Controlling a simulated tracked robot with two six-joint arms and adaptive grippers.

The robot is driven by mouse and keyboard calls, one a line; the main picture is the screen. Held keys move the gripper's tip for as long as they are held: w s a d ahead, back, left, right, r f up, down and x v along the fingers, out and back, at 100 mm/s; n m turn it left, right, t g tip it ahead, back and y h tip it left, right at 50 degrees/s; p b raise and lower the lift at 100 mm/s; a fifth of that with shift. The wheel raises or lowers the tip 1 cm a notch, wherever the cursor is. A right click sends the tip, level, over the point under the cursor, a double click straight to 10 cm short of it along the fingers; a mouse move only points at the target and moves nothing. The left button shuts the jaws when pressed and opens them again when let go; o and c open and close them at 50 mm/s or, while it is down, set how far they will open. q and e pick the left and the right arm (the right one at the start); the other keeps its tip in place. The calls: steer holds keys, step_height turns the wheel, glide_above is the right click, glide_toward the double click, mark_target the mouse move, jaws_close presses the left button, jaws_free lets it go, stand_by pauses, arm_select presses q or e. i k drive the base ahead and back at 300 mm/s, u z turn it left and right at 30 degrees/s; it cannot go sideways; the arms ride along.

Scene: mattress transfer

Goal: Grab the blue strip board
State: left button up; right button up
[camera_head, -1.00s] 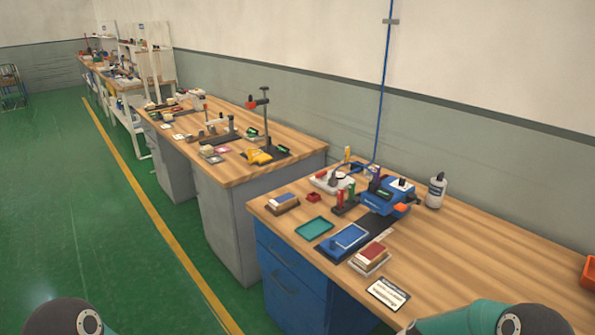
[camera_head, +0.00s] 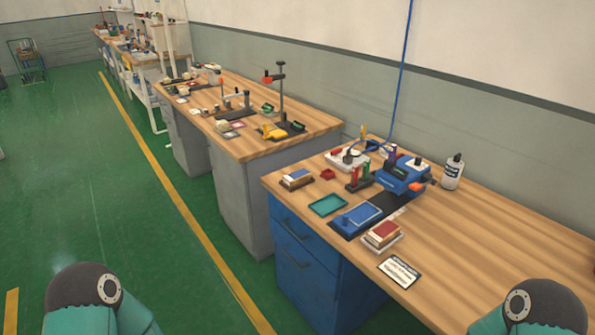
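A flat blue board (camera_head: 362,215) lies on a dark mat on the near wooden workbench (camera_head: 490,240), in front of a blue machine (camera_head: 402,178). It looks like the blue strip board, but strips on it are too small to make out. Only teal and dark upper parts of my two arms show at the bottom left and bottom right. Neither gripper is in view, and nothing of mine touches the board.
A teal tray (camera_head: 328,205) and a red-topped block on a white tray (camera_head: 383,236) flank the board. A white card (camera_head: 399,271) lies near the front edge. A bottle (camera_head: 453,172) stands behind. The green floor left of the benches is clear.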

mark_target(292, 180)
steer(key=u, duration=0.05)
steer(key=k, duration=0.55)
steer(key=u, duration=0.65)
steer(key=i, duration=1.2)
steer(key=u, duration=0.45)
steer(key=i, duration=1.25)
steer(key=z, duration=0.9)
steer(key=i, duration=0.3)
steer(key=z, duration=0.15)
steer(key=k, duration=0.7)
steer(key=z, duration=0.2)
steer(key=i, duration=0.7)
steer(key=u, duration=0.05)
